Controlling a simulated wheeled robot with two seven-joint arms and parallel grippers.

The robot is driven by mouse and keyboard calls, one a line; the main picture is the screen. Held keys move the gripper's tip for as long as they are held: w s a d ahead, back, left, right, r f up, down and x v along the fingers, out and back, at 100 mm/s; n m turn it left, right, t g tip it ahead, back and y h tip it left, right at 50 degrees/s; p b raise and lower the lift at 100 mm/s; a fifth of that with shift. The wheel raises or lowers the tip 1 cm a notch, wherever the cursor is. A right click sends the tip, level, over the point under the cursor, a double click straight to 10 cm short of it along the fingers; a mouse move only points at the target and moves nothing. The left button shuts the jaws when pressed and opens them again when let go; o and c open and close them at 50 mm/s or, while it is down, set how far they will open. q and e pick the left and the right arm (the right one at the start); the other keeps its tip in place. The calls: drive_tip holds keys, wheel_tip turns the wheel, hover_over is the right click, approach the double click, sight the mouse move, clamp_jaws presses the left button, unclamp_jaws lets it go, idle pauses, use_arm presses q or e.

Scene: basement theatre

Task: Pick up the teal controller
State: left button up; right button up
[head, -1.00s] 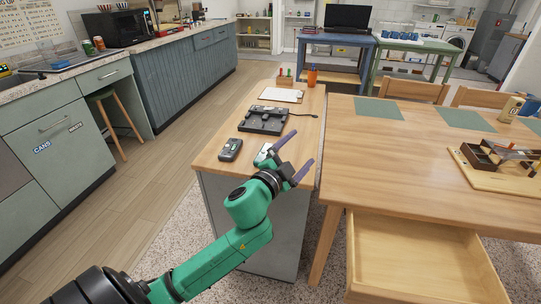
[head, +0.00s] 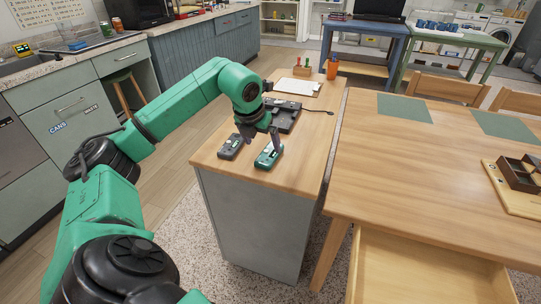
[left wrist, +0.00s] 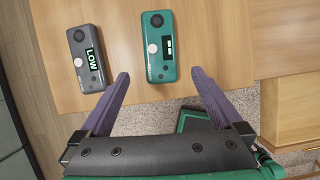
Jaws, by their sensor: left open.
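The teal controller (head: 269,156) lies flat near the front edge of the wooden counter top. In the left wrist view the teal controller (left wrist: 159,48) shows a white knob and a small lit screen with bars. My left gripper (head: 261,143) points down at it from above. In the left wrist view the open left gripper (left wrist: 160,82) has its two purple fingers apart, with the controller ahead, roughly between their lines, and nothing held. A dark grey controller (head: 231,146) lies to its left; in the left wrist view the grey controller's screen (left wrist: 90,58) reads LOW. My right gripper is not seen.
A black dock (head: 283,116) with a cable sits behind the controllers, partly hidden by my arm. Beyond it are a clipboard (head: 291,87) and an orange cup (head: 332,69). A wooden table (head: 420,170) with an open drawer stands close on the right.

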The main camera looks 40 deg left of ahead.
sight(267, 156)
use_arm(q)
drive_tip(key=p+x, duration=0.1)
drive_tip(key=x, duration=0.5)
drive_tip(key=shift+w+f, duration=0.2)
drive_tip(key=shift+f, duration=0.1)
drive_tip(key=shift+w+a+f, duration=0.1)
drive_tip(key=shift+w+f, duration=0.05)
drive_tip(key=shift+f, duration=0.1)
drive_tip(key=shift+r, duration=0.1)
drive_tip(key=c, duration=1.5)
drive_tip(key=shift+r, duration=0.1)
wheel_tip(267, 156, up, 20)
drive_tip(key=shift+f+p, duration=0.1)
drive_tip(key=shift+p, duration=1.1)
